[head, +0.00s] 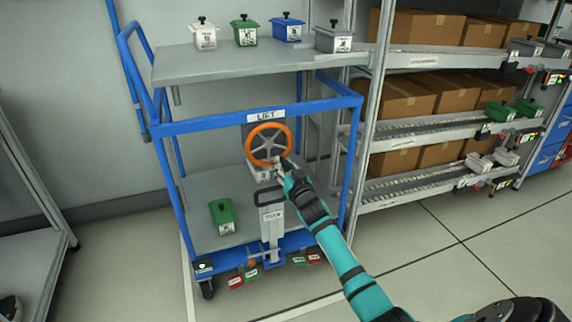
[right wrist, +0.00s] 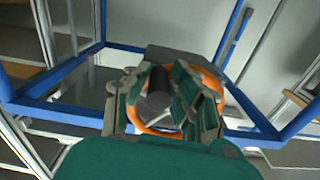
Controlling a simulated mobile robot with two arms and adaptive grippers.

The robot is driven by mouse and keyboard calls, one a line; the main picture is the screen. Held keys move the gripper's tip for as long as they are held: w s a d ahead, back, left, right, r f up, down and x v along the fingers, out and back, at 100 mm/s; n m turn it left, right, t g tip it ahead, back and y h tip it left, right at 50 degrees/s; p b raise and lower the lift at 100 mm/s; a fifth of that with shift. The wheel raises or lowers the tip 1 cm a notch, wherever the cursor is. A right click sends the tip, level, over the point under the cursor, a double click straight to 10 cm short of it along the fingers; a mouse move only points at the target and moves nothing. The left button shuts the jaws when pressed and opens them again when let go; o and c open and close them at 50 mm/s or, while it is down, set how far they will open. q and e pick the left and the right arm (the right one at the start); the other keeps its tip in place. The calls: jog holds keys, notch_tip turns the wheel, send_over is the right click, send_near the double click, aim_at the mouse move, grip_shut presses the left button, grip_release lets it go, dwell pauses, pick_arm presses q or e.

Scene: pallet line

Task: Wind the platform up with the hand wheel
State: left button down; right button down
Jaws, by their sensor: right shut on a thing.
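The hand wheel (head: 269,144) has an orange rim and grey spokes. It is mounted under the LIFT label (head: 266,116) on the front of the blue-framed cart. My right gripper (head: 280,168) is at the wheel's lower right rim. In the right wrist view, the gripper (right wrist: 160,97) is shut around a dark cylindrical knob (right wrist: 159,88) in front of the orange rim (right wrist: 211,82). My left gripper is not in view.
A green box (head: 222,216) sits on the cart's lower deck (head: 195,190). A tow handle (head: 271,215) stands upright below the wheel. Shelves with cardboard boxes (head: 402,100) stand close on the right. The floor in front of the cart is clear.

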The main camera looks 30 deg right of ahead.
jog(key=c, duration=1.2)
grip_release()
jog(key=shift+a, duration=0.4)
jog(key=shift+o, duration=0.2)
jog(key=shift+d, duration=0.1)
jog(key=shift+s, duration=0.2)
jog(key=v, duration=1.1)
jog(key=shift+s, duration=0.25)
jog(key=shift+f, duration=0.1)
